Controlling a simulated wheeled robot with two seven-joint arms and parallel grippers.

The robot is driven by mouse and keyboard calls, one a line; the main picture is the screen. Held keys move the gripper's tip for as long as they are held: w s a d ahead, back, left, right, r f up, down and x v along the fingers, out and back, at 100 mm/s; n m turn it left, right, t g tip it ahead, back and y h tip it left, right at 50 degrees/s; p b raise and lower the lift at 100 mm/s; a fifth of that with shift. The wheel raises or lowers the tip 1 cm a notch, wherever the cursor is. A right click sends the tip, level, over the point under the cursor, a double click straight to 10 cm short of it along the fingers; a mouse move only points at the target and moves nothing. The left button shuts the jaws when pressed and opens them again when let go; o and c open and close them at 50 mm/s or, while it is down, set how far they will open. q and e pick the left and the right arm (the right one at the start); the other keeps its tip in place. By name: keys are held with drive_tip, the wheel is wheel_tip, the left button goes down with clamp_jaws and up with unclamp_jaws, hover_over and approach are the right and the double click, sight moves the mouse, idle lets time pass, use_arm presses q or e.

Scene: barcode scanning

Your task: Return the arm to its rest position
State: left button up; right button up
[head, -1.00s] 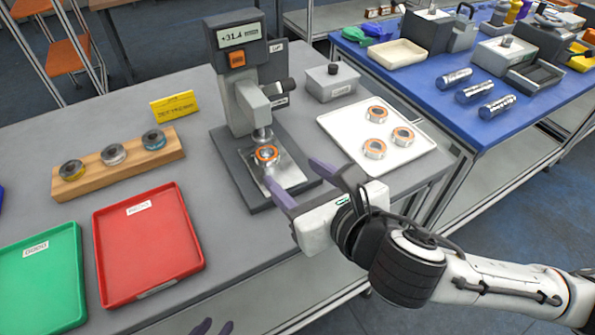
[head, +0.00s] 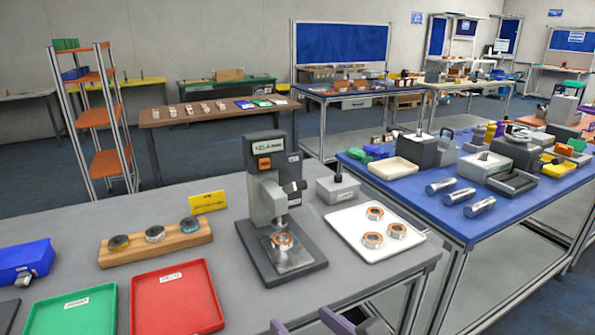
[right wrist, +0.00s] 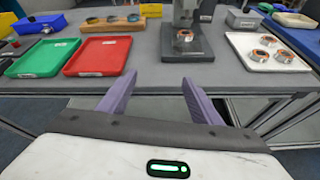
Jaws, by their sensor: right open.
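My right gripper (right wrist: 158,100) is open and empty, its two purple fingers apart in the right wrist view. It is in front of the grey table's front edge. In the head view only its fingertips (head: 308,324) show at the bottom edge. A gauge stand (head: 268,190) with a display stands on the grey table (head: 240,228), with an orange and silver ring (head: 282,240) on its plate, apart from the gripper. My left gripper is not in view.
A white tray (head: 352,219) with three rings is right of the stand. A red tray (head: 178,300), a green tray (head: 80,315) and a wooden block (head: 158,245) with three rings are on its left. A blue table (head: 440,225) adjoins at the right.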

wheel_tip(320, 180, down, 16)
drive_tip(key=s+d+m+g, duration=0.1)
drive_tip(key=d+m+g, duration=0.15)
drive_tip(key=m, duration=1.85)
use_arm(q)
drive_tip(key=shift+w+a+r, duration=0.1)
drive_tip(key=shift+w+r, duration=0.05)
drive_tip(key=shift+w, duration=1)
use_arm(e)
drive_tip(key=s+d+f+m+h, duration=0.3)
drive_tip(key=s+d+f+m, duration=0.9)
drive_tip(key=f+m, duration=0.3)
drive_tip(key=shift+s+d+f+m+g+h, duration=0.3)
drive_tip(key=shift+s+d+m+g, duration=0.15)
drive_tip(key=shift+m, duration=0.35)
drive_tip(key=shift+c, duration=0.3)
